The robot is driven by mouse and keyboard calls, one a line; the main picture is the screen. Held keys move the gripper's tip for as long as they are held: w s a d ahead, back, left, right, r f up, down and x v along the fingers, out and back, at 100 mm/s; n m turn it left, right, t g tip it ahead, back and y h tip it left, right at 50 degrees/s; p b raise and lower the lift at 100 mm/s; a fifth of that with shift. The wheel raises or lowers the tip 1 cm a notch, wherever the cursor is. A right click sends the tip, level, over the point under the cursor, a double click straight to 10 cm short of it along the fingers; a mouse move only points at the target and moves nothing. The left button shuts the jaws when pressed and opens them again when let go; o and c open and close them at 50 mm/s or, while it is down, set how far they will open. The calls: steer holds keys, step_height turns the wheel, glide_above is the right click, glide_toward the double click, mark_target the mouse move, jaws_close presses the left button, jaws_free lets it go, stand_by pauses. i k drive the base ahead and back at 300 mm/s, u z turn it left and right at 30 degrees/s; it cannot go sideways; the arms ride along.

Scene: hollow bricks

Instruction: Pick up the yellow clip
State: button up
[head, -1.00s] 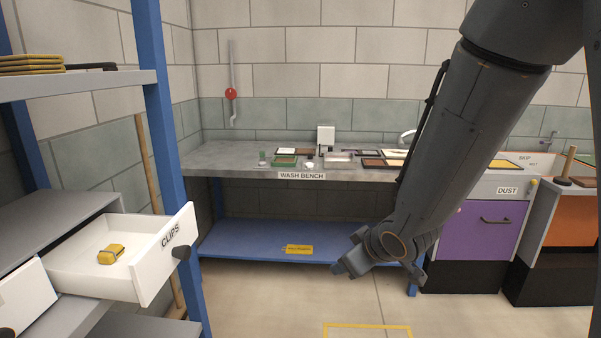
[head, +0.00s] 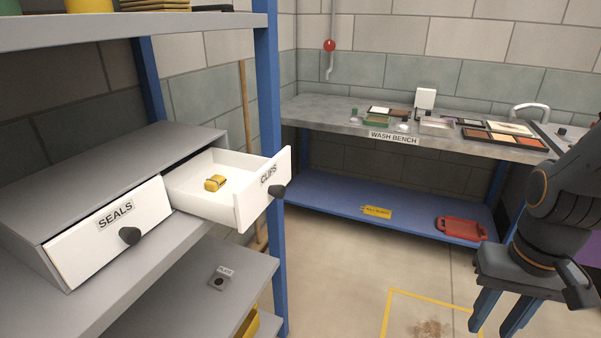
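The yellow clip (head: 215,183) lies on the floor of the open white drawer (head: 243,213) labelled CLIPS, in the shelf unit at the left. It is small and blocky, with a darker end. My gripper (head: 497,318) is at the lower right of the head view, pointing down, well to the right of the drawer. Its two blue fingers stand apart with nothing seen between them. The fingertips run close to the bottom edge of the picture.
The SEALS drawer (head: 90,237) beside it looks shut. A blue shelf post (head: 270,130) stands just behind the CLIPS drawer. The wash bench (head: 330,110) is at the back. Open floor with a yellow-marked square (head: 390,315) lies between the shelf and my arm.

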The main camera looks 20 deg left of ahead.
mark_target(214, 183)
steer(key=k, duration=0.5)
steer(key=u, duration=0.5)
steer(key=i, duration=0.45)
steer(key=u, duration=0.9)
steer(key=k, duration=0.5)
steer(key=z, duration=0.8)
steer(key=i, duration=1.4)
steer(key=u, duration=0.6)
